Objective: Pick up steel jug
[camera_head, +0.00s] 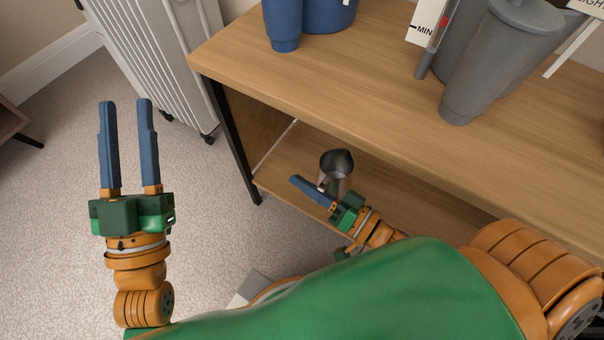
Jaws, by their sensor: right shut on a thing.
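The steel jug (337,167) is a small grey metal pitcher at the lower shelf of the wooden unit, with its open top facing up. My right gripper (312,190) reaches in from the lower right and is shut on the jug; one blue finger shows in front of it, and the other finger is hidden. The jug's lower part is partly hidden behind the gripper, so I cannot tell if its base touches the shelf. My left gripper (126,103) is open and empty over the carpet at the left, its two blue fingers apart.
The wooden tabletop (370,95) overhangs the lower shelf (290,172). On it stand blue containers (285,25) and grey tumblers (500,60). A black leg (236,150) supports the unit's left end. A white radiator (160,50) stands behind. Carpet (60,200) at the left is clear.

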